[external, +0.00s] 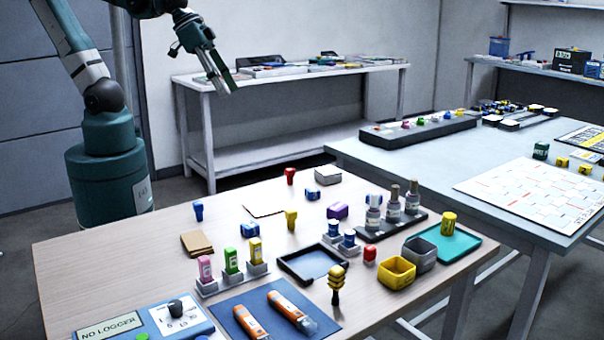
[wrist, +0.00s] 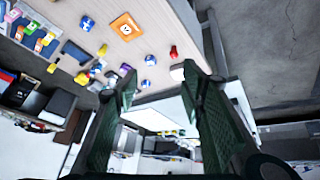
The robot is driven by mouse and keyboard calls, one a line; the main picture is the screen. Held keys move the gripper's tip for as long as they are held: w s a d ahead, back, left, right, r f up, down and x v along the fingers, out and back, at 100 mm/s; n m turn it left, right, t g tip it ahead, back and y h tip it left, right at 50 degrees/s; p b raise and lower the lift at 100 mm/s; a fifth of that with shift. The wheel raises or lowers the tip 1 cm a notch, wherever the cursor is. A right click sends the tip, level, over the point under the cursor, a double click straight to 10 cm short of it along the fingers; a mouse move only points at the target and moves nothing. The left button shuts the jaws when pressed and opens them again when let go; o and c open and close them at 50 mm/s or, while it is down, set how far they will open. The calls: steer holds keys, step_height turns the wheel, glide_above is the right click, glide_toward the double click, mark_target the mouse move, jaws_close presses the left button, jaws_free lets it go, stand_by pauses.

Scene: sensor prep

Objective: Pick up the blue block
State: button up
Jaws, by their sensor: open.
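Several small blue objects lie on the wooden table, and I cannot tell for certain which is the blue block. One blue block-like piece (external: 250,229) is left of centre in the external view. Another blue piece (external: 312,193) lies farther back, and a blue upright peg-like piece (external: 198,210) stands near the left edge. In the wrist view, small blue pieces (wrist: 87,23) lie at the upper left and middle. My gripper (external: 230,82) is raised high behind the wooden table, away from all of them. In the wrist view its fingers (wrist: 158,72) are apart with nothing held between them.
The wooden table (external: 110,250) holds colored bottles (external: 230,260), a black tray (external: 312,264), a yellow bin (external: 397,272), a teal tray (external: 462,252) and orange tools (external: 290,313) on a blue mat. A grey-blue table (external: 400,165) adjoins it at right. Its back left is fairly clear.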

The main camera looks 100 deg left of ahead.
steer(key=w+d+f+n+g+p, duration=0.1)
steer(key=w+d+f+n+g, duration=0.1)
steer(key=w+d, duration=0.45)
steer(key=n+g+p, duration=0.3)
steer(key=n+g, duration=0.1)
steer(key=n, duration=0.3)
glide_toward(245, 226)
steer(key=shift+w+f+y, duration=0.1)
steer(key=shift+f+y, duration=0.15)
steer(key=shift+y, duration=0.05)
steer(key=shift+d+f, duration=0.3)
steer(key=shift+f, duration=0.2)
steer(key=shift+f+b, duration=0.5)
steer(key=shift+f, duration=0.75)
steer(key=shift+a+f+b, duration=0.1)
steer(key=shift+f+b, duration=0.65)
steer(key=shift+f, duration=1.9)
